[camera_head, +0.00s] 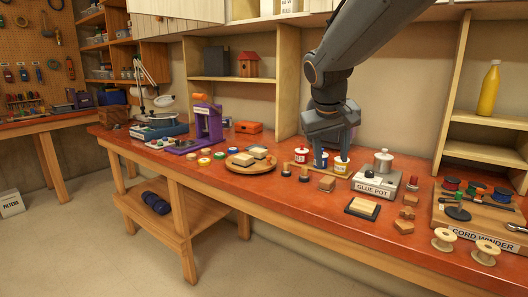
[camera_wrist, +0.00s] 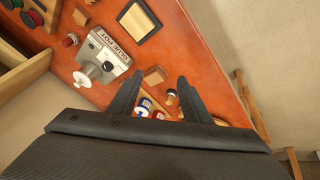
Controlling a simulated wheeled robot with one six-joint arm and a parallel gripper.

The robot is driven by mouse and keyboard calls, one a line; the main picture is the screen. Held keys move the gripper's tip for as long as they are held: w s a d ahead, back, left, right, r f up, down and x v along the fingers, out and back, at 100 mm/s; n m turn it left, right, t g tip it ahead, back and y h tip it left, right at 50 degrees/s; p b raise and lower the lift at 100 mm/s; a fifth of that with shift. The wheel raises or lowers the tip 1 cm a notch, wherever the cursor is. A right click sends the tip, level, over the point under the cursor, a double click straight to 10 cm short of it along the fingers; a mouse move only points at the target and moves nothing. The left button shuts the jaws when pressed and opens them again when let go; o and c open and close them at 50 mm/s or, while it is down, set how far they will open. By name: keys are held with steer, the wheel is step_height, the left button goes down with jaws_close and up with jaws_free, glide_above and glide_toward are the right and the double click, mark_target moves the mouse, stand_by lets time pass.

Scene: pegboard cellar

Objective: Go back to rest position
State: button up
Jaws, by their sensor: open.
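My gripper (camera_head: 332,141) hangs from my dark grey arm, pointing down over the red-topped workbench (camera_head: 265,190). Its fingers are at a blue-banded jar (camera_head: 320,159) among a small group of jars; whether they touch it cannot be told in the head view. In the wrist view my gripper (camera_wrist: 153,92) shows two dark fingers spread apart with nothing held between them. The glue pot (camera_head: 376,183) stands just right of my gripper, and it also shows in the wrist view (camera_wrist: 103,58).
A white-lidded jar (camera_head: 341,165) and a red-labelled jar (camera_head: 301,155) stand close by. Small wooden blocks (camera_head: 327,184) and a dark-framed pad (camera_head: 362,208) lie in front. A round wooden tray (camera_head: 238,165) is left; the cord winder (camera_head: 480,230) is right. Shelves line the wall behind.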

steer(key=s+f+g+y, duration=0.1)
steer(key=s+f+g, duration=0.1)
steer(key=s+f, duration=0.8)
steer(key=s+d+f+m+g+y, duration=0.1)
steer(key=s+f+g, duration=0.1)
steer(key=s+f, duration=0.8)
steer(key=s, duration=0.6)
steer(key=shift+s+d+g+p, duration=0.3)
steer(key=shift+s+g+p, duration=0.05)
steer(key=shift+g+p, duration=0.05)
